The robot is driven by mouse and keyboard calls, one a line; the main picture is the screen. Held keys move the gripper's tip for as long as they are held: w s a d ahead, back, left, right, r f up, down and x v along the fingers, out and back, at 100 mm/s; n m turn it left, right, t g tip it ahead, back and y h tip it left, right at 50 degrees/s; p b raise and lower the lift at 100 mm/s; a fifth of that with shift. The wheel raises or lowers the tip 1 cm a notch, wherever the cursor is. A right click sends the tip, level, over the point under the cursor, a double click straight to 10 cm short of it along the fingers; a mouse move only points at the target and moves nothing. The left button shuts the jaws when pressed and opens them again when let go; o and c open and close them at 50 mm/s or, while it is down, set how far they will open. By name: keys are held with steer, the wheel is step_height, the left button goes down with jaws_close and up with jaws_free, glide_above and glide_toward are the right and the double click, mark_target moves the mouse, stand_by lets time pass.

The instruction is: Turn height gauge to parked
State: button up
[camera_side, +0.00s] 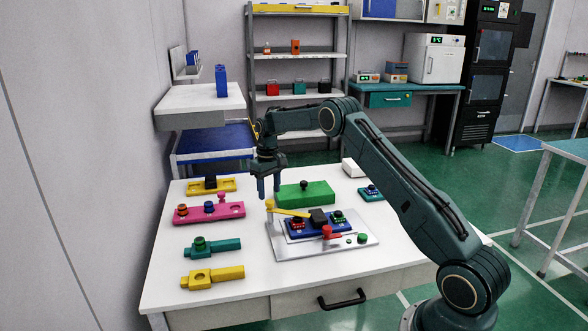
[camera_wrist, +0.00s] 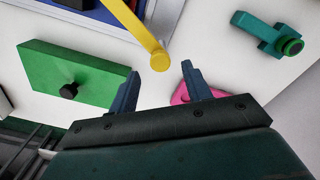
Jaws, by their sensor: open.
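A yellow swing arm, which I take to be the height gauge (camera_side: 290,212), has a round knob-like end at the left of the grey metal plate (camera_side: 283,247). The arm reaches right from that end, toward the blue block (camera_side: 316,227) on the plate. In the wrist view the yellow arm (camera_wrist: 136,27) runs from the top edge down to its round end, just ahead of the fingers. My gripper (camera_side: 269,194) points down above the round end. In the wrist view my gripper (camera_wrist: 157,80) has its fingers apart with nothing between them. The arm's far end is cut off there.
A green block (camera_side: 306,195) with a black knob lies behind the plate. A red handle (camera_side: 331,233) sits on the plate's front. Pink (camera_side: 215,212), teal (camera_side: 213,247) and yellow (camera_side: 213,277) pieces lie left. The front table strip is clear.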

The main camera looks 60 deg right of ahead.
mark_target(270, 201)
steer(key=shift+f, duration=1.75)
jaws_close()
